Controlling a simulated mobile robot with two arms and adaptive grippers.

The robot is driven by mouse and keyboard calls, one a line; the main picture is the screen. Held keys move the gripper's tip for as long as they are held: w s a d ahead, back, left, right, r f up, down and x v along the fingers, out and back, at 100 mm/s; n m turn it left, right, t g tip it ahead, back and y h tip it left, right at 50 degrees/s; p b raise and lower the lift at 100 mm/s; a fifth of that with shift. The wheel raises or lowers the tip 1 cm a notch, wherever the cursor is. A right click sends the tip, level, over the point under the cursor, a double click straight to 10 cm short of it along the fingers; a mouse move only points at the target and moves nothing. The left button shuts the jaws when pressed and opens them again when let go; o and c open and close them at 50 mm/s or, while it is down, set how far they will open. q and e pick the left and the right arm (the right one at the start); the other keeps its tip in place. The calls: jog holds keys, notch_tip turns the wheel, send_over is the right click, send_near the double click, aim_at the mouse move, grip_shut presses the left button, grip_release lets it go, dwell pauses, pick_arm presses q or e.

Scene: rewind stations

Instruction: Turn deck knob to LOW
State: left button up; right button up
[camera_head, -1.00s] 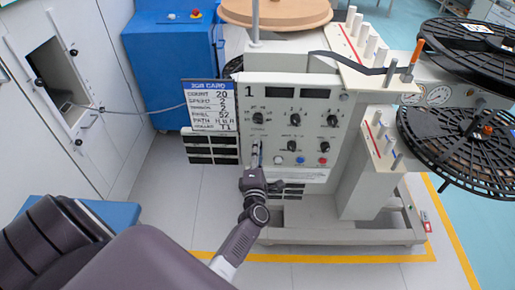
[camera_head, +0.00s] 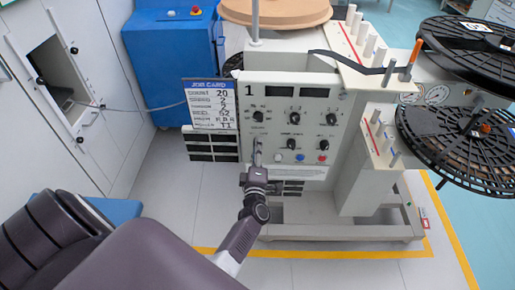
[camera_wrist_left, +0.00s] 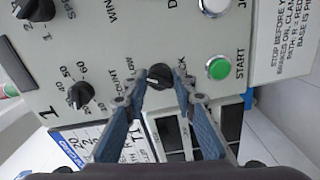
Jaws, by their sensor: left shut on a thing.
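The deck knob (camera_wrist_left: 159,76) is a small black knob on the grey front panel (camera_head: 345,100) of machine 1. In the left wrist view it sits between the two blue fingertips of my left gripper (camera_wrist_left: 160,82), which are shut on it. Lettering beside it ends in "CK", the rest being covered. I cannot clearly read its pointer setting. In the head view my left gripper (camera_head: 257,152) reaches up to the panel's lower left and hides the knob. My right gripper is out of view.
A black count knob (camera_wrist_left: 80,95) and the green START button (camera_wrist_left: 218,69) are close to the fingers. More knobs (camera_head: 294,118) and a red button (camera_head: 323,159) are on the panel. A job card (camera_head: 209,105) hangs at left. Black reels (camera_head: 460,140) stand at right.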

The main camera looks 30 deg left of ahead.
pick_arm(q)
jog(key=shift+f, duration=0.1)
jog(key=o, duration=1.1)
